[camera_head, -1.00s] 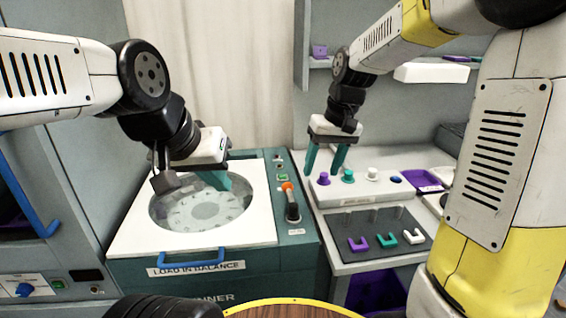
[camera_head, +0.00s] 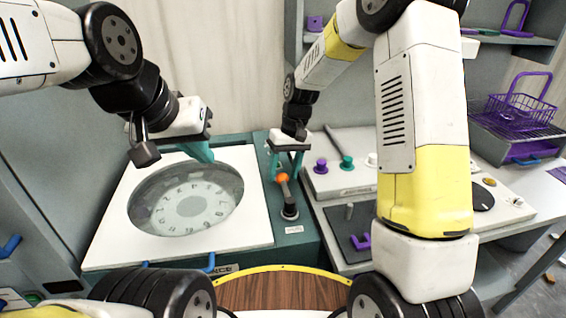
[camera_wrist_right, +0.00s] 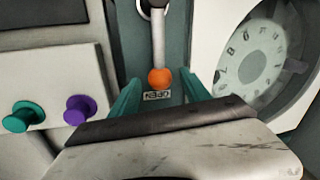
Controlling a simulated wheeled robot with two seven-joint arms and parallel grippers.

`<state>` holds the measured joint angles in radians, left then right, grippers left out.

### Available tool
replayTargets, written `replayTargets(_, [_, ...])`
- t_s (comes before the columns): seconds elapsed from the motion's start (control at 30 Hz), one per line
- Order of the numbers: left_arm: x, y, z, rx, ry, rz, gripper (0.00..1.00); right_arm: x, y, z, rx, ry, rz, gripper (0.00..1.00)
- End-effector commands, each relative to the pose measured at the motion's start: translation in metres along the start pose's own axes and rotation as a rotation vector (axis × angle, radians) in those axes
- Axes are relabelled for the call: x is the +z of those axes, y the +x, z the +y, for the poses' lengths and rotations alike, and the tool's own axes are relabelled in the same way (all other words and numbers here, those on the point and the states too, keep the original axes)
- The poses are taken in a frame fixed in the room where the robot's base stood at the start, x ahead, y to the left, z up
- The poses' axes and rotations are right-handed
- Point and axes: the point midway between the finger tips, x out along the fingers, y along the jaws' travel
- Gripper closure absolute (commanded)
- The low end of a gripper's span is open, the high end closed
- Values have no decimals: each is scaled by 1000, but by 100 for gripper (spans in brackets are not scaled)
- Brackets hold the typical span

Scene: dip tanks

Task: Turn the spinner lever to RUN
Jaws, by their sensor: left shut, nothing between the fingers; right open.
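The spinner (camera_head: 105,240) has a white top with a round clear window over a numbered drum. Its lever (camera_head: 285,195) has an orange ball knob (camera_head: 282,178) and stands on a dark pivot at the spinner's right side. The knob also shows in the right wrist view (camera_wrist_right: 160,78), beside a small label (camera_wrist_right: 157,95) I cannot read surely. My right gripper (camera_head: 285,167) is open, with its teal fingers on either side of the knob, not closed on it. My left gripper (camera_head: 202,153) is shut and empty above the window's back edge.
A white panel with purple (camera_head: 320,166) and teal (camera_head: 346,162) knobs stands right of the lever. A dark tray (camera_head: 348,220) holds a purple U-shaped piece (camera_head: 361,243). A purple basket (camera_head: 515,108) is at the far right. My right arm hides part of the counter.

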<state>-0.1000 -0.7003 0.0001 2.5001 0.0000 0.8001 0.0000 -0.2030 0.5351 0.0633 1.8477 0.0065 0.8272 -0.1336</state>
Motion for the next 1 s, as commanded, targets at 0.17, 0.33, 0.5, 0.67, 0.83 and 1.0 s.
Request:
replayTargets(0.17, [0,0,0,0,0,0,100,0,8,0,0,0,2,45])
replayTargets(0.33, [0,0,0,0,0,0,100,0,8,0,0,0,2,45])
replayTargets(0.5, [0,0,0,0,0,0,100,0,8,0,0,0,2,70])
replayTargets(0.67, [0,0,0,0,0,0,100,0,8,0,0,1,2,100])
replayTargets(0.83, [0,0,0,0,0,0,100,0,8,0,0,1,2,100])
replayTargets(1.0, [0,0,0,0,0,0,100,0,8,0,0,1,1,100])
